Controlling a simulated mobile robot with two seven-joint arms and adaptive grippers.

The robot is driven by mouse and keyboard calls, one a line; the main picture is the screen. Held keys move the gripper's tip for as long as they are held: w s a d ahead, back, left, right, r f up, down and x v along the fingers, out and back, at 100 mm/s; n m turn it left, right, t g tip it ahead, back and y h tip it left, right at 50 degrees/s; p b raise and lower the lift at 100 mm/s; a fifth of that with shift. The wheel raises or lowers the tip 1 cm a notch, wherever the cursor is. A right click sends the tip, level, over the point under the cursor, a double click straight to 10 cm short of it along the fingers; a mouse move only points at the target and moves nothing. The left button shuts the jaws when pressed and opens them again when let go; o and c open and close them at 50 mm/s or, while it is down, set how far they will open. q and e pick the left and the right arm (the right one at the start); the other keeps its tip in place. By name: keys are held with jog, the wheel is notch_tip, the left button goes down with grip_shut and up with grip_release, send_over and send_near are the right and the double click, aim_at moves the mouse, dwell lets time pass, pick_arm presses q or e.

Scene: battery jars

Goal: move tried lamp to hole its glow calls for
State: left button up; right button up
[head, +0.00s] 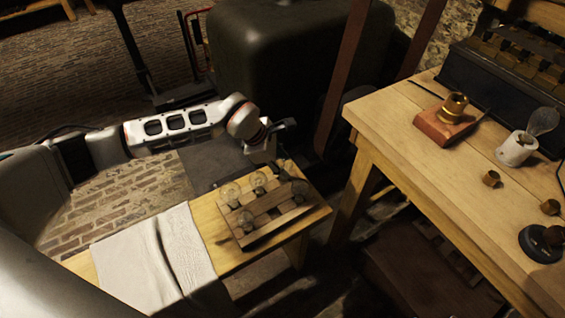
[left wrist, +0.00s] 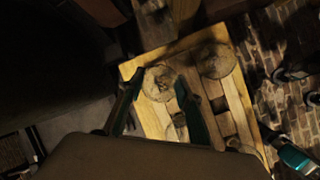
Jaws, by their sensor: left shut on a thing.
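A slatted wooden rack (head: 270,229) on the low bench holds several clear glass lamps, among them a front one (head: 246,221), a left one (head: 230,194) and a right one (head: 299,188). My left gripper (head: 280,163) is over the rack's far end. It is shut on a lamp (left wrist: 160,82), whose round glass shows between the fingers (left wrist: 158,98) in the left wrist view. I cannot tell whether this lamp is clear of its hole. Another lamp (left wrist: 215,60) stands beside it. No glow shows on any lamp.
A white cloth (head: 150,265) covers the bench's left part. The higher table (head: 415,125) at right bears a brass socket on a red block (head: 445,125), a white holder (head: 516,149), a glass bulb (head: 543,121) and small brass pieces. A dark tank (head: 285,65) stands behind.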

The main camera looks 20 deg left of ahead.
pick_arm(q)
jog(key=shift+f, duration=0.6)
dwell(0.3)
jog(key=o, duration=1.3)
jog(key=v, duration=1.2)
